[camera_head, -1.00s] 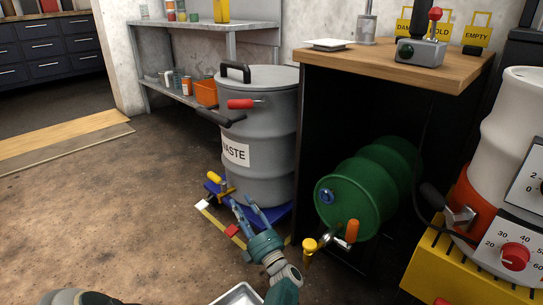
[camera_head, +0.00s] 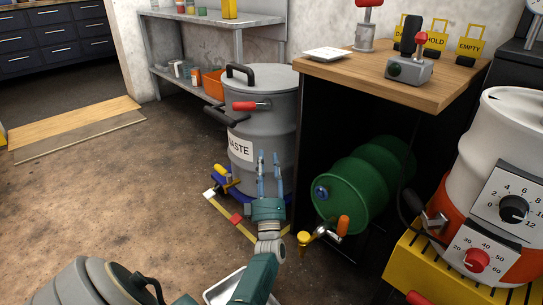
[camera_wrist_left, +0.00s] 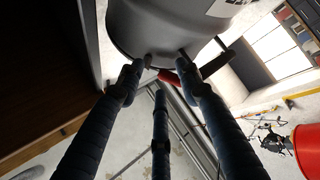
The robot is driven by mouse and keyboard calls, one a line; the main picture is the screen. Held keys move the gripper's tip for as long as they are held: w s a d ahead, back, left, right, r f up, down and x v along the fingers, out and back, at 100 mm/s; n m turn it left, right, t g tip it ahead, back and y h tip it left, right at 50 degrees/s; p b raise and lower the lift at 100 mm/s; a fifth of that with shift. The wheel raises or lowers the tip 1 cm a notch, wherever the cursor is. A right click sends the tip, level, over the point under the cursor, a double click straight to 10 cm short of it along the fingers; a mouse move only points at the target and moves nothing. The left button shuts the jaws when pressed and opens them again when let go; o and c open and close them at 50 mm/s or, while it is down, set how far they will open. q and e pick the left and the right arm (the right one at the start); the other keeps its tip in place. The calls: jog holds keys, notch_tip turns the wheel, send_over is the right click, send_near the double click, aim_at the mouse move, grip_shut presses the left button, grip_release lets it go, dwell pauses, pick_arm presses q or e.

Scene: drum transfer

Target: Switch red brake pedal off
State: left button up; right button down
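The grey waste drum (camera_head: 273,150) stands on a low blue dolly (camera_head: 238,190) left of the wooden-topped bench. A small red part (camera_head: 236,219) shows on a yellow strip in front of the dolly; I cannot tell if it is a pedal. A red lever (camera_head: 250,106) is on the drum's upper side. My left gripper (camera_head: 269,158) is open and empty, its fingers pointing up in front of the drum. In the left wrist view, its fingers (camera_wrist_left: 158,62) reach towards the drum (camera_wrist_left: 165,25), with a red part (camera_wrist_left: 168,77) between them. Contact is unclear. My right gripper is not in view.
A green drum (camera_head: 342,203) with a tap lies under the bench (camera_head: 400,84). A white and orange drum (camera_head: 460,190) stands on a yellow base at right. A metal tray (camera_head: 226,290) is at the bottom. A shelf (camera_head: 205,24) stands behind. The left floor is open.

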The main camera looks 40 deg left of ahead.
pick_arm(q)
jog(key=shift+w+d+r+m+t+h, duration=0.2)
jog(key=shift+d+r+m+t+h, duration=0.1)
jog(key=shift+d+r+m+t, duration=0.35)
